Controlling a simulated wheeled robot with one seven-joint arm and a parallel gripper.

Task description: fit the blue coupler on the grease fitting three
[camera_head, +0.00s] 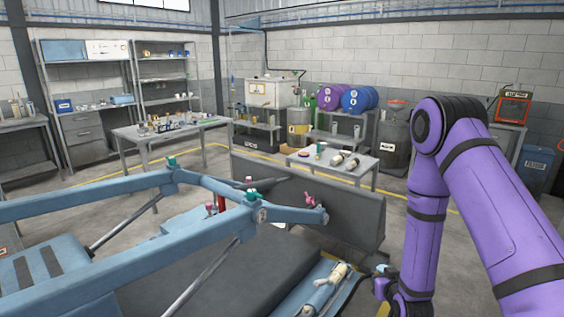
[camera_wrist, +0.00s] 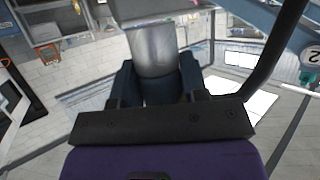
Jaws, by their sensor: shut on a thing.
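My gripper (camera_wrist: 158,88) is shut on a grey metal cylinder (camera_wrist: 153,48). In the head view my gripper (camera_head: 382,276) is low on the right, beside the bench, and small. A green-capped fitting (camera_wrist: 310,76) with a round tag marked 2 is at the right edge of the wrist view. The head view shows a green-capped fitting (camera_head: 252,195) and a pink one (camera_head: 311,201) on the blue frame. I cannot pick out fitting three.
The blue lift frame (camera_head: 110,265) crosses the left foreground. A dark hose (camera_wrist: 284,55) curves down the right of the wrist view.

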